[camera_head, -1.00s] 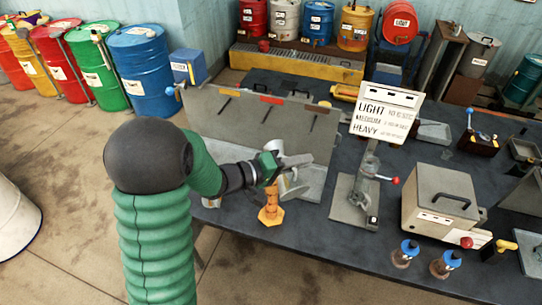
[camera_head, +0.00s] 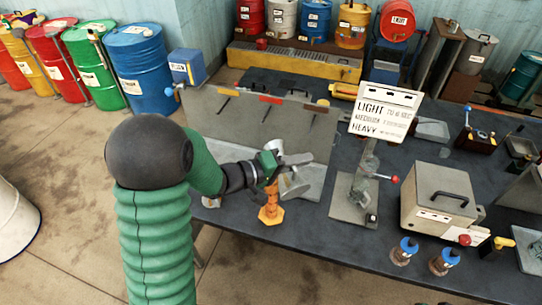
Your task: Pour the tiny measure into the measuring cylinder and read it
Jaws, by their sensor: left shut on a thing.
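My left gripper (camera_head: 272,165) is over the near left part of the dark bench. It is shut on a small pale metal cup (camera_head: 275,147), which looks like the tiny measure. The fingers and wrist hide part of it, and its contents do not show. An orange stand-like piece (camera_head: 270,212) stands upright on the bench just below the gripper in the picture; I cannot tell whether it is part of the measuring cylinder. A pale disc (camera_head: 294,187) shows beside it. No cylinder scale is readable. My right gripper is out of view.
A grey panel (camera_head: 250,125) stands behind the gripper. A stand with a LIGHT, MEDIUM, HEAVY sign (camera_head: 383,113) is to the right, then a beige box (camera_head: 438,200). Blue-capped bottles (camera_head: 404,251) are near the front edge. Bare bench (camera_head: 330,245) lies at the front.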

